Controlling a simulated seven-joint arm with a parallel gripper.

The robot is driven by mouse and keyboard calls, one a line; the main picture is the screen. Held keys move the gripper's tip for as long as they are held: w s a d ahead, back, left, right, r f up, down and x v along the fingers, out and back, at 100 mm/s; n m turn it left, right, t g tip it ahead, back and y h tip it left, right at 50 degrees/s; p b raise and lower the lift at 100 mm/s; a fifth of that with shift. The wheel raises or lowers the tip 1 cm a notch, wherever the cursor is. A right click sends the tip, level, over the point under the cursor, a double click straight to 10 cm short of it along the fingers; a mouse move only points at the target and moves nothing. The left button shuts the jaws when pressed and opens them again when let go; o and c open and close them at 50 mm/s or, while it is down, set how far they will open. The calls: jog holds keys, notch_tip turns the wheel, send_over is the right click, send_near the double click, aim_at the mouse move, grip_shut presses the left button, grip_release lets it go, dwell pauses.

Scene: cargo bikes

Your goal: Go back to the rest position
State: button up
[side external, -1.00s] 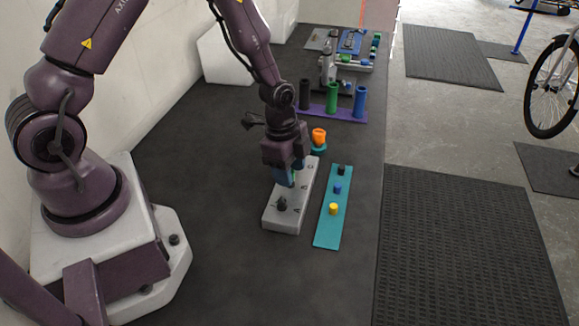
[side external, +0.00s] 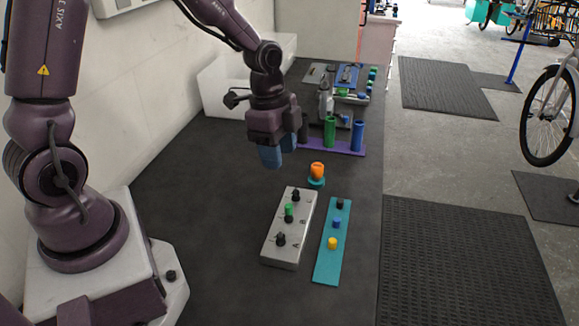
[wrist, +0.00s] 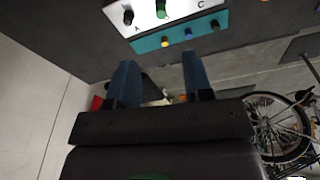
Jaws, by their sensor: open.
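My gripper (side external: 280,152) is raised above the dark table, behind and to the left of the grey block in the side view. In the wrist view its two blue fingers (wrist: 158,80) are apart with nothing between them. The grey block (side external: 270,245) carries several black knobs, and a green cap (side external: 289,209) sits on the middle one. The block also shows at the top of the wrist view (wrist: 147,20), with letters A and C readable.
A teal strip (side external: 326,265) with black, blue and yellow pegs lies right of the block. An orange piece (side external: 317,170) stands on a teal base behind. A purple rack (side external: 345,149) holds upright tubes. A white bin (side external: 215,95) stands by the wall. The table's front is clear.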

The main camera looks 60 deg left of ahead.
jog(key=s+d+r+n+t+y, duration=0.1)
jog(key=s+r+n+t, duration=0.3)
jog(key=s+r+n, duration=0.7)
jog(key=s+r, duration=0.3)
jog(key=r, duration=0.3)
jog(key=shift+s+d+t, duration=0.3)
jog(key=shift+d+t, duration=0.1)
